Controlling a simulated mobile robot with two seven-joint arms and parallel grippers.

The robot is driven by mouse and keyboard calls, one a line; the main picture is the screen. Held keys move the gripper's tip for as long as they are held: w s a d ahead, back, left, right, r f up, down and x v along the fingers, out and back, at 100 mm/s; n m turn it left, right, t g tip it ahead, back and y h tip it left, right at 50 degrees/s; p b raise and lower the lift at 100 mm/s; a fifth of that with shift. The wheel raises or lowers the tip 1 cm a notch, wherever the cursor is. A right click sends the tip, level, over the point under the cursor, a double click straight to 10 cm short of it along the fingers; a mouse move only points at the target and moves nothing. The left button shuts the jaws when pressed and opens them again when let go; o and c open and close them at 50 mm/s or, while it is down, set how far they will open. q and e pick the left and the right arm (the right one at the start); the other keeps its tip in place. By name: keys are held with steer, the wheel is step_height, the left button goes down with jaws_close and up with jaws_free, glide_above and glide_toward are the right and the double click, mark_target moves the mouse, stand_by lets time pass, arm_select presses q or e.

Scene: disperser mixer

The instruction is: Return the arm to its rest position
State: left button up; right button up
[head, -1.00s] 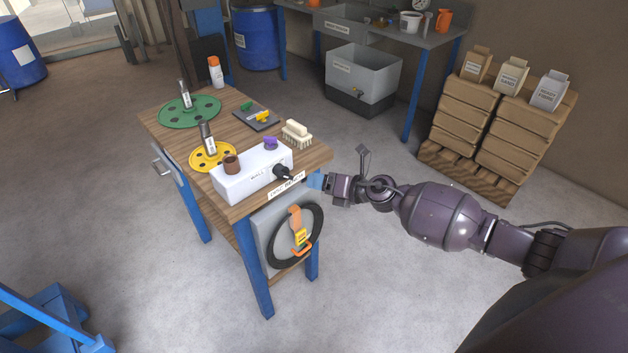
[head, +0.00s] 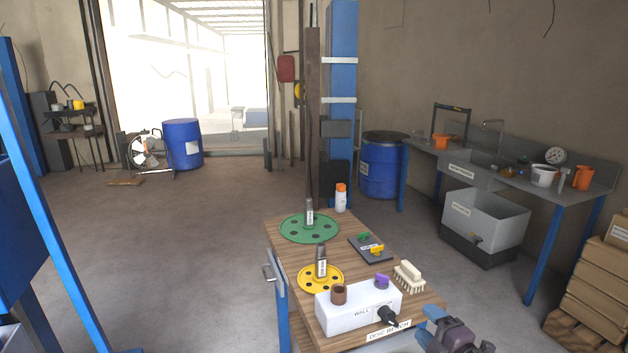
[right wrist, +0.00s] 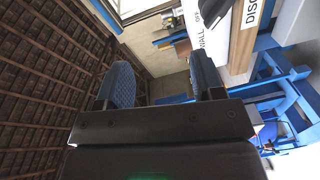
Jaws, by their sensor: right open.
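My right gripper (head: 429,325) shows at the bottom of the head view, just off the near right corner of the wooden disc bench (head: 291,262). Its blue fingertips are apart with nothing between them. In the right wrist view the two blue finger pads (right wrist: 155,84) stand wide apart and empty. Most of my right arm is below the picture. My left gripper is not in view.
A grey bin (head: 482,222) stands under the side table at right. Floor between is clear.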

steer(key=s+d+f+m+g+h, duration=0.1)
steer(key=s+f+m+h, duration=0.1)
steer(key=s+f+m, duration=0.3)
steer(key=s+f+m+g+h, duration=0.2)
steer(key=s+f+m, duration=0.3)
steer(key=s, duration=0.9)
steer(key=s+d+f+m+g+h, duration=0.1)
steer(key=s+f+m+h, duration=0.1)
steer(key=s+f+m, duration=0.3)
steer(key=s+m, duration=0.4)
steer(key=shift+s+d+f, duration=0.2)
steer(key=shift+d+f, duration=0.05)
steer(key=shift+d, duration=0.05)
